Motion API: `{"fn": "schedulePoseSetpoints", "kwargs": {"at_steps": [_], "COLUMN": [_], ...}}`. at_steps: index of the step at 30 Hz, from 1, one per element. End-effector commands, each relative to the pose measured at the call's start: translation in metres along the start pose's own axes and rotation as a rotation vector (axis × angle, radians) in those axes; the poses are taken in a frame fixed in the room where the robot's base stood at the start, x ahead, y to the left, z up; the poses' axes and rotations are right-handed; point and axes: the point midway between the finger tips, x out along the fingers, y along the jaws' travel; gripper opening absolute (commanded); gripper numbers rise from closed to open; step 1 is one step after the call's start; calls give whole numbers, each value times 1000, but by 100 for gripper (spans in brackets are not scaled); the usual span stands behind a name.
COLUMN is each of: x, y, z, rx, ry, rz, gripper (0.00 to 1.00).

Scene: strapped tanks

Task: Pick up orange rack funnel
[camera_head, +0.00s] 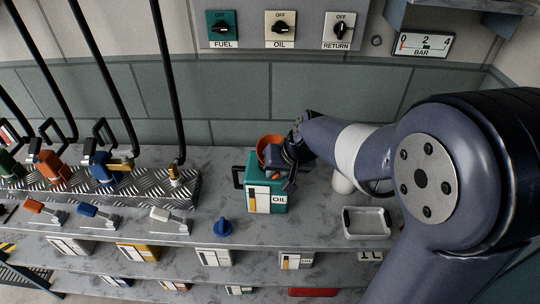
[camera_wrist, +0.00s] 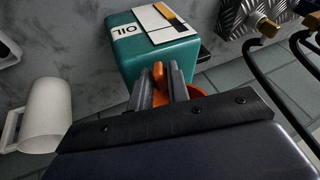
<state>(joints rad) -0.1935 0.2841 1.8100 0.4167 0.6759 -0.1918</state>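The orange funnel (camera_head: 268,146) shows at the top of the teal OIL tank (camera_head: 265,190), partly hidden by my gripper (camera_head: 289,170). In the wrist view its orange bowl (camera_wrist: 197,92) shows behind my right finger. An orange tab of it (camera_wrist: 158,74) stands between the two fingers of my gripper (camera_wrist: 159,85) and fills the narrow gap. The fingers look shut on this tab. The teal tank (camera_wrist: 150,50) is just beyond the fingertips. I cannot tell whether the funnel rests on the tank.
A white jug (camera_wrist: 46,115) stands on the bench near my gripper. A white tray (camera_head: 367,223) is at the right and a blue knob (camera_head: 223,227) at the front. Black hoses (camera_head: 166,90) hang over a tread-plate rack (camera_head: 150,190) at the left. A wall panel (camera_head: 280,30) is behind.

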Motion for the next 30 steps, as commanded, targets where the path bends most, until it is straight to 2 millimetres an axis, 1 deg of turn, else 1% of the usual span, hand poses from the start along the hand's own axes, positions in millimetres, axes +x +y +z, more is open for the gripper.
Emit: {"fn": "schedulePoseSetpoints", "kwargs": {"at_steps": [1,6,16,19,23,30], "x": [0,0,0,-4,-21,-64], "y": [0,0,0,-2,-7,-21], "z": [0,0,0,-3,-10,-28], "rx": [0,0,0,-1,-2,-2], "ry": [0,0,1,4,6,6], "rz": [0,0,0,0,-1,-1], "gripper": [13,0,0,0,0,0]}}
